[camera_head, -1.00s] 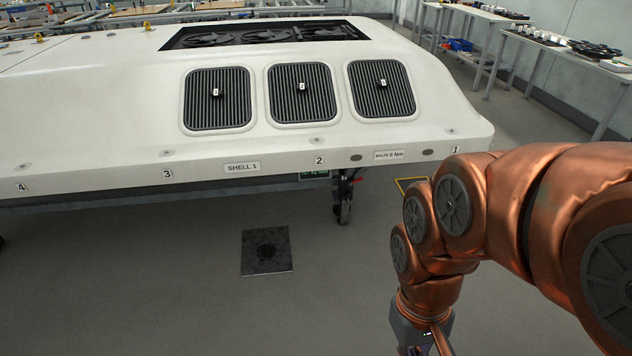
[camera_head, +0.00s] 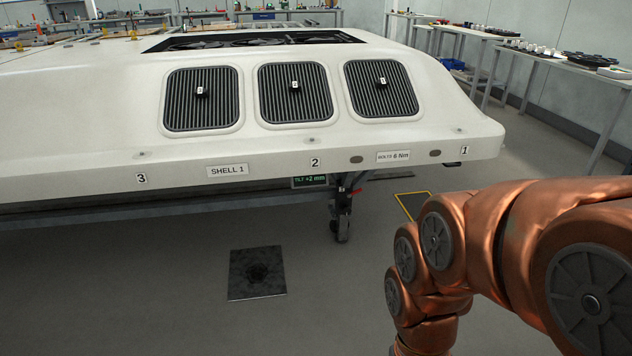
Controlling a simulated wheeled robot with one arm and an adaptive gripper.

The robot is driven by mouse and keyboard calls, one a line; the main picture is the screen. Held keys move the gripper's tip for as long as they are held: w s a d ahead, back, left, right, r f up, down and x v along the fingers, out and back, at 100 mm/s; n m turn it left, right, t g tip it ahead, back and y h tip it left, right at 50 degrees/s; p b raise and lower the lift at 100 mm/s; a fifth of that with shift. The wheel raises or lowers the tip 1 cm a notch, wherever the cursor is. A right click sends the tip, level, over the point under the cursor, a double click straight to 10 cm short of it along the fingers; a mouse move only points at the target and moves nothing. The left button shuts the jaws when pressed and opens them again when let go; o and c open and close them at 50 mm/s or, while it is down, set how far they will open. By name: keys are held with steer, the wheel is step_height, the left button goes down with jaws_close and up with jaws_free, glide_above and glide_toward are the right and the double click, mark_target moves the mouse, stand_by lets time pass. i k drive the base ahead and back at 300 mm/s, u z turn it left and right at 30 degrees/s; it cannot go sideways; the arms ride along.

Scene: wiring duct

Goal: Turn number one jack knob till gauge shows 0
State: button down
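The gauge (camera_head: 310,181) is a small dark display with green text under the edge of the white shell, and it reads TILT +2 mm. A jack or caster leg (camera_head: 342,215) stands below the shell beside it, with a small red part near its top. I cannot tell whether that red part is the number one jack knob. The label 1 (camera_head: 464,150) is at the right end of the shell's edge, and the label 2 (camera_head: 315,162) is left of it. My copper arm is at the lower right. My gripper is out of view below the frame.
The large white shell (camera_head: 90,110) with several dark grilles fills the upper left. A dark floor plate (camera_head: 257,273) lies on the open grey floor. A yellow-edged floor marking (camera_head: 412,204) is near my arm. Benches (camera_head: 545,52) with parts stand at the right.

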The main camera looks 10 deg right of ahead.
mark_target(346, 211)
steer(key=z, duration=1)
steer(key=i, duration=1.2)
steer(key=u, duration=1.75)
